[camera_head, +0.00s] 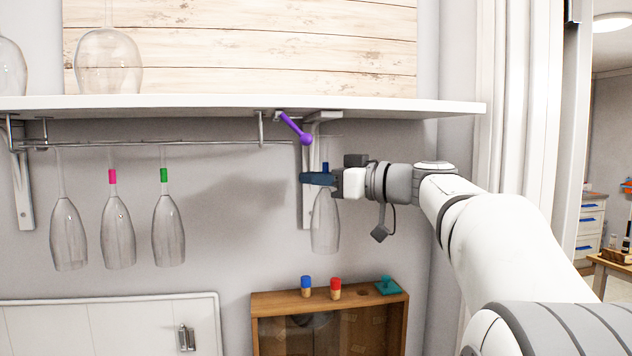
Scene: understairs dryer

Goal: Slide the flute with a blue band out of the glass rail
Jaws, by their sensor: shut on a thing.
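The flute with a blue band (325,225) hangs upside down below the shelf, its bowl pointing down, in front of the right bracket. My gripper (318,179) comes from the right and is shut on its stem. A blue patch, seemingly the band, shows just above the jaws. The glass rail (215,143) runs under the shelf. The held flute is at or just past the rail's right end; its foot is too faint to tell which. A clear flute (68,235), a pink-banded flute (118,230) and a green-banded flute (168,230) hang further left.
A purple lever-like piece (296,129) slants down near the rail's right end, close above my gripper. The white shelf (440,107) is overhead, with large glasses on it. A wooden cabinet (265,302) with small coloured pieces on top stands below. The wall between the green-banded and held flutes is clear.

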